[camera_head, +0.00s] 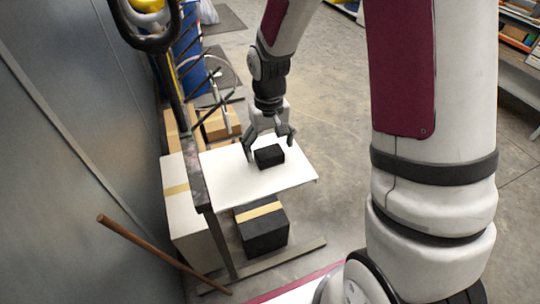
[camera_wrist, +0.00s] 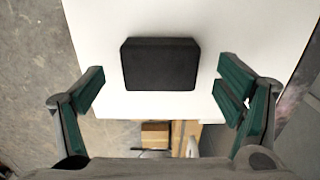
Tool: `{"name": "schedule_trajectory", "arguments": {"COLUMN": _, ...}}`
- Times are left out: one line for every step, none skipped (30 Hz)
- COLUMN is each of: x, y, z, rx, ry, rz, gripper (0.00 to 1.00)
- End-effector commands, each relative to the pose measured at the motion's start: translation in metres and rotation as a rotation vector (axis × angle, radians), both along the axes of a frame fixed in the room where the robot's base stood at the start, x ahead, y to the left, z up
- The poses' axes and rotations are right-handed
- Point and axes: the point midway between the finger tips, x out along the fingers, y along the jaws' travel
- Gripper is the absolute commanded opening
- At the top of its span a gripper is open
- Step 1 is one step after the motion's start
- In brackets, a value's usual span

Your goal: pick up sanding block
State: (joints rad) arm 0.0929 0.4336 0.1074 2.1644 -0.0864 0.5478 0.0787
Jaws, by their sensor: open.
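The sanding block (camera_head: 269,156) is a small black block lying on a white tabletop (camera_head: 230,183). In the wrist view the sanding block (camera_wrist: 160,64) lies flat near the top middle, with its long side running left to right. My gripper (camera_head: 268,146) is open above the tabletop, close to the block. In the wrist view my gripper (camera_wrist: 164,92) shows its two green-padded fingers spread wide, to the left and right of the block and nearer the bottom of the picture. Nothing is between the pads, and neither finger appears to touch the block.
A black box with a tan band (camera_head: 263,229) sits under the table. A white carton (camera_head: 185,205) and brown cartons (camera_head: 218,123) stand beside and behind it. A wooden pole (camera_head: 150,248) leans at the left. Concrete floor to the right is clear.

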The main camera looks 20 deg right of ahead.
Motion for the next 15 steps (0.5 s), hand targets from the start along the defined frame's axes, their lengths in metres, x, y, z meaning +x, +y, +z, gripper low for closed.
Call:
{"name": "schedule_trajectory", "arguments": {"x": -0.002, "y": 0.000, "z": -0.006, "rx": 0.000, "ry": 0.004, "rz": 0.001, "gripper": 0.86}}
{"name": "schedule_trajectory", "arguments": {"x": -0.002, "y": 0.000, "z": -0.010, "rx": 0.000, "ry": 0.003, "rz": 0.001, "gripper": 0.86}}
{"name": "schedule_trajectory", "arguments": {"x": -0.002, "y": 0.000, "z": -0.015, "rx": 0.000, "ry": 0.004, "rz": 0.001, "gripper": 0.86}}
{"name": "schedule_trajectory", "arguments": {"x": -0.001, "y": 0.000, "z": -0.017, "rx": 0.000, "ry": 0.003, "rz": 0.001, "gripper": 0.86}}
{"name": "schedule_trajectory", "arguments": {"x": -0.001, "y": 0.000, "z": -0.019, "rx": 0.000, "ry": 0.001, "rz": 0.001, "gripper": 0.86}}
{"name": "schedule_trajectory", "arguments": {"x": -0.001, "y": 0.000, "z": -0.022, "rx": 0.000, "ry": 0.001, "rz": 0.000, "gripper": 0.86}}
{"name": "schedule_trajectory", "arguments": {"x": -0.001, "y": 0.000, "z": -0.023, "rx": 0.000, "ry": 0.002, "rz": 0.000, "gripper": 0.86}}
{"name": "schedule_trajectory", "arguments": {"x": -0.001, "y": 0.000, "z": -0.024, "rx": 0.000, "ry": 0.001, "rz": 0.000, "gripper": 0.86}}
{"name": "schedule_trajectory", "arguments": {"x": 0.000, "y": 0.000, "z": -0.025, "rx": 0.000, "ry": 0.000, "rz": 0.000, "gripper": 0.86}}
{"name": "schedule_trajectory", "arguments": {"x": 0.000, "y": 0.000, "z": -0.025, "rx": 0.000, "ry": 0.000, "rz": 0.000, "gripper": 0.86}}
{"name": "schedule_trajectory", "arguments": {"x": 0.000, "y": 0.000, "z": -0.025, "rx": 0.000, "ry": 0.000, "rz": 0.000, "gripper": 0.86}}
{"name": "schedule_trajectory", "arguments": {"x": 0.000, "y": 0.000, "z": -0.025, "rx": 0.000, "ry": -0.001, "rz": 0.000, "gripper": 0.86}}
{"name": "schedule_trajectory", "arguments": {"x": 0.000, "y": 0.000, "z": -0.025, "rx": 0.000, "ry": -0.001, "rz": 0.000, "gripper": 0.86}}
{"name": "schedule_trajectory", "arguments": {"x": 0.000, "y": 0.000, "z": -0.025, "rx": 0.000, "ry": -0.001, "rz": 0.000, "gripper": 0.86}}
{"name": "schedule_trajectory", "arguments": {"x": 0.000, "y": 0.000, "z": -0.025, "rx": 0.000, "ry": -0.001, "rz": 0.000, "gripper": 0.84}}
